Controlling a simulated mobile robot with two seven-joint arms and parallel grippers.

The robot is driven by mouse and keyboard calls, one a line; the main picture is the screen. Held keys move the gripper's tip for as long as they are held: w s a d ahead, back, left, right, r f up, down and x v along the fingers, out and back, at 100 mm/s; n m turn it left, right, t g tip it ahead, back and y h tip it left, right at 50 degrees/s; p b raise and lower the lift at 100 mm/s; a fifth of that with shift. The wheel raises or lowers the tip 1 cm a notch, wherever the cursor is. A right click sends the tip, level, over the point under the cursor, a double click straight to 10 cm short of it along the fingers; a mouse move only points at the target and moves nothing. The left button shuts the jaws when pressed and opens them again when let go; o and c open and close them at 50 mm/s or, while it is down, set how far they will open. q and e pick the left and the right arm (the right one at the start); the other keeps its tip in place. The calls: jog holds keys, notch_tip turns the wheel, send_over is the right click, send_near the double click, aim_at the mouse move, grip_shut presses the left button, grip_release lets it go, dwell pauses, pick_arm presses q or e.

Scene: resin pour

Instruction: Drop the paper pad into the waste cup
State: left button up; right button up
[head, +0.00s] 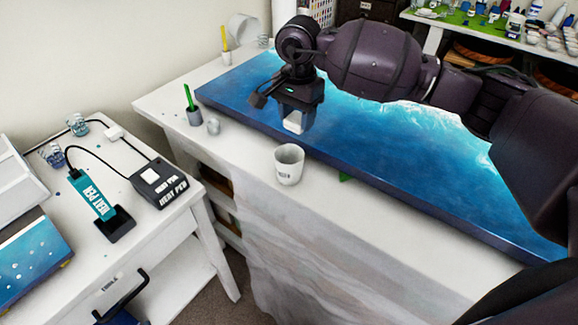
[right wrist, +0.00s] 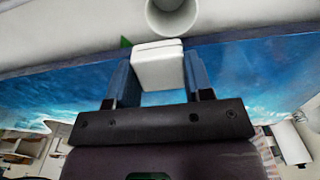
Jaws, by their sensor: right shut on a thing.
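My right gripper (head: 296,112) is shut on a small white paper pad (head: 294,122) and holds it over the blue resin panel (head: 400,160). In the right wrist view the pad (right wrist: 158,66) sits between the two fingers of the gripper (right wrist: 158,72). The white waste cup (head: 288,166) stands upright on the white table at the panel's front edge, below and in front of the gripper. It also shows at the top of the right wrist view (right wrist: 172,16), just beyond the pad. The pad is outside the cup. My left gripper is not in view.
A shelf of bottles and cups (head: 500,30) is at the back right.

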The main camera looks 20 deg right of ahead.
aim_at(296, 131)
notch_tip(296, 131, down, 3)
jog(key=shift+f+b, duration=0.1)
jog(key=shift+b, duration=0.35)
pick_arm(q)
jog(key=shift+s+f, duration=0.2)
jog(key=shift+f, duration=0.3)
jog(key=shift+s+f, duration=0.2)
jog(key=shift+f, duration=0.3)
pick_arm(e)
jog(key=shift+f, duration=0.5)
jog(key=o, duration=1.1)
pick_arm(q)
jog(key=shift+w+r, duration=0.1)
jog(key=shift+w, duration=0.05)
